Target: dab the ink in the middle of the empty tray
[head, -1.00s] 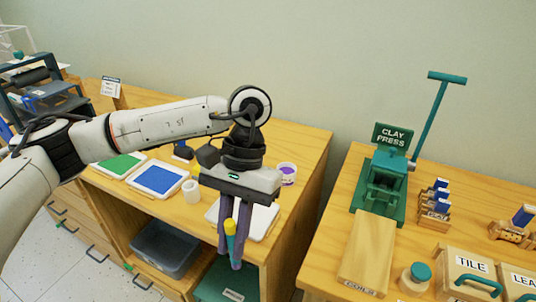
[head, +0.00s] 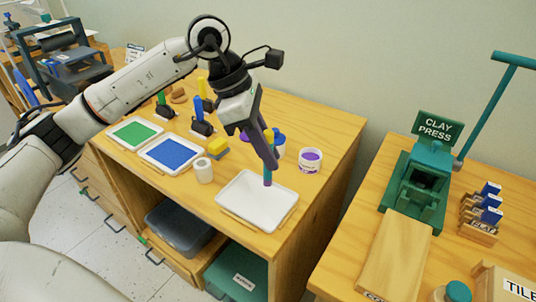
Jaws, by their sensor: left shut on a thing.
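The empty white tray (head: 250,206) lies on the wooden table's front right part, its surface bare. My left gripper (head: 272,162) is above the tray's far edge, its dark purple fingers shut on a slim stick tool (head: 267,175). The stick is teal with a purple lower end, pointing down over the far right part of the tray. I cannot tell whether its tip touches the tray. An open white jar of purple ink (head: 311,160) stands to the right behind the tray. My right gripper is not in view.
Trays of green ink (head: 135,134) and blue ink (head: 171,153) lie to the left. Rollers on stands are behind. A clay press (head: 418,187) stands on the right table, across a gap.

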